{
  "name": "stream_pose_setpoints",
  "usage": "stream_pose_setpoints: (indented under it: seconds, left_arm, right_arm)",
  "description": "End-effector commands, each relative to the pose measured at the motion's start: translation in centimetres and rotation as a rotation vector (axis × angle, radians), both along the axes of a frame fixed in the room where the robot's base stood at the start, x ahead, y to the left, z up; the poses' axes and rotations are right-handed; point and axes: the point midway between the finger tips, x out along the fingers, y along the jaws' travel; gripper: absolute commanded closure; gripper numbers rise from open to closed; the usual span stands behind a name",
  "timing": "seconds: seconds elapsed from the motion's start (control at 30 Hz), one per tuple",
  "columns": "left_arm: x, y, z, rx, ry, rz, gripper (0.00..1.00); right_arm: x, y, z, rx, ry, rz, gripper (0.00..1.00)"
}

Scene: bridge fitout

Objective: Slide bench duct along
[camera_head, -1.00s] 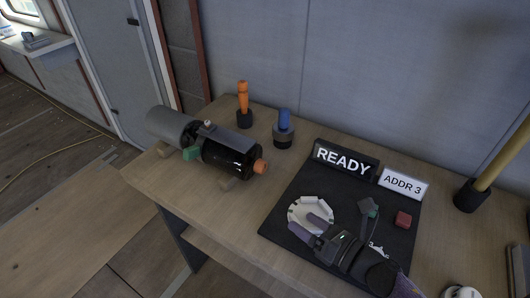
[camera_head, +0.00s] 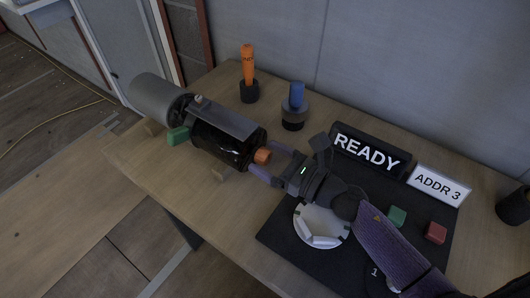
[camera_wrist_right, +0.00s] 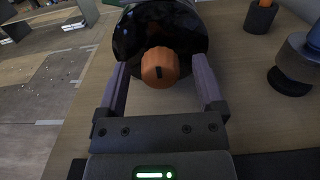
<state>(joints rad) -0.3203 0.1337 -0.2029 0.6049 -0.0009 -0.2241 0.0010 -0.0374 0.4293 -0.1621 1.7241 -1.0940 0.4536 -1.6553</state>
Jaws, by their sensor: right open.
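The bench duct (camera_head: 222,138) lies on the bench as a dark glossy cylinder with a grey cover and a wider grey cylinder (camera_head: 157,97) at its left end. An orange knob (camera_head: 262,156) sticks out of its right end. My right gripper (camera_head: 265,160) is open, its two purple fingers on either side of the orange knob. In the right wrist view the knob (camera_wrist_right: 160,68) sits between the fingertips, with gaps on both sides. My left gripper is not in view.
An orange-handled tool (camera_head: 248,68) and a blue-topped holder (camera_head: 294,100) stand behind the duct. The READY sign (camera_head: 366,150), ADDR 3 plate (camera_head: 440,185), and a black mat (camera_head: 290,240) with a white ring (camera_head: 322,228) are on the right. A green piece (camera_head: 178,136) sits by the duct.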

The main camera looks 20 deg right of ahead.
Motion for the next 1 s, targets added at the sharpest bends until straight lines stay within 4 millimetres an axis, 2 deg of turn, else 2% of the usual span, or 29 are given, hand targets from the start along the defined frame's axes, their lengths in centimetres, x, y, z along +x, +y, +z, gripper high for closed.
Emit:
stream_pose_setpoints:
  seconds: [0.13,0.4,0.47,0.8,0.83,1.0]
  left_arm:
    - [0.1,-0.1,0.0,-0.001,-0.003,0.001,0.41]
    - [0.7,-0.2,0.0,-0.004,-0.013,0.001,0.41]
    - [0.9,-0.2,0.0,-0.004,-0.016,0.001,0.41]
    - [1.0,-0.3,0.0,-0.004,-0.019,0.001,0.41]
    - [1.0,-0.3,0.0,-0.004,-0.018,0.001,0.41]
    - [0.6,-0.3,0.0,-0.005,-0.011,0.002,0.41]
  right_arm:
    - [0.9,0.7,0.0,0.000,-0.001,-0.001,0.13]
    - [1.0,0.8,0.0,0.000,0.000,0.000,0.13]
    - [1.0,0.8,0.0,0.000,0.000,0.000,0.24]
    - [1.0,0.8,0.0,-0.001,0.001,0.000,0.96]
    - [1.0,0.8,0.0,-0.001,0.001,0.000,1.00]
    - [1.0,0.8,0.0,0.000,0.001,0.000,1.00]
